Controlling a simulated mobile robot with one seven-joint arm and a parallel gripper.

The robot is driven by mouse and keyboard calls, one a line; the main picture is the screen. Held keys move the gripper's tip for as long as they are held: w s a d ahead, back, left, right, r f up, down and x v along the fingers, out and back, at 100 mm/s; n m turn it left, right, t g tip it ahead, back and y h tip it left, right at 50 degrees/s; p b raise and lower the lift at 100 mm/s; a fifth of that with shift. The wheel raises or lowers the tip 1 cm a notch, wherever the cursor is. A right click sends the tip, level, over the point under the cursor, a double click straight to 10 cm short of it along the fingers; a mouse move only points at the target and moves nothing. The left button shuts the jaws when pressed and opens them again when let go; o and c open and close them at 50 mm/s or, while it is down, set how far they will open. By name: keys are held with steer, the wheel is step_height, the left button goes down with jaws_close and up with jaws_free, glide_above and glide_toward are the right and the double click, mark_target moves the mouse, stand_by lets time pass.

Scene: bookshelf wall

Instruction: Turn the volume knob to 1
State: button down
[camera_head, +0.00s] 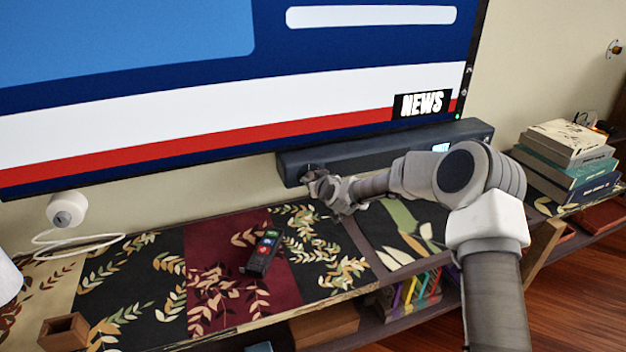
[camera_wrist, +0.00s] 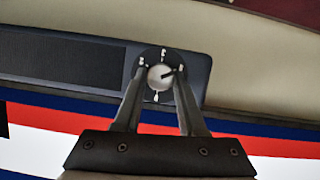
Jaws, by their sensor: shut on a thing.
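The volume knob (camera_wrist: 160,77) is a small round pale knob on a dark round dial at one end of the speaker bar. The bar (camera_head: 345,157) also fills much of the wrist view (camera_wrist: 70,62). White marks ring the knob, too small to read surely. A dark pointer line on the knob points right and slightly up in the wrist view. My gripper (camera_wrist: 160,74) has one finger on each side of the knob and is shut on it. In the head view, my gripper (camera_head: 313,181) is at the bar's left end and largely hides the knob.
A large television (camera_head: 150,120) hangs just above and behind the bar. A remote (camera_head: 263,252) lies on the patterned shelf top (camera_head: 150,290). A white round device (camera_head: 67,209) is at left. Stacked books (camera_head: 570,165) stand at right.

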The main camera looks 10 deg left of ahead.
steer(key=shift+f+m+t+y+b, duration=0.2)
steer(key=shift+m+t+y+b, duration=0.9)
steer(key=shift+m+b, duration=3.35)
steer(key=shift+f+m+t+y+b, duration=0.25)
steer(key=shift+m+t+y+b, duration=0.8)
steer(key=shift+m, duration=6.35)
steer(key=shift+f+m+t+y+b, duration=0.2)
steer(key=shift+m+t+y+b, duration=0.85)
steer(key=shift+m+b, duration=3.55)
steer(key=m+p, duration=0.2)
steer(key=shift+d+t+h+p, duration=0.1)
steer(key=shift+t+h+p, duration=0.25)
steer(key=shift+t+h, duration=0.05)
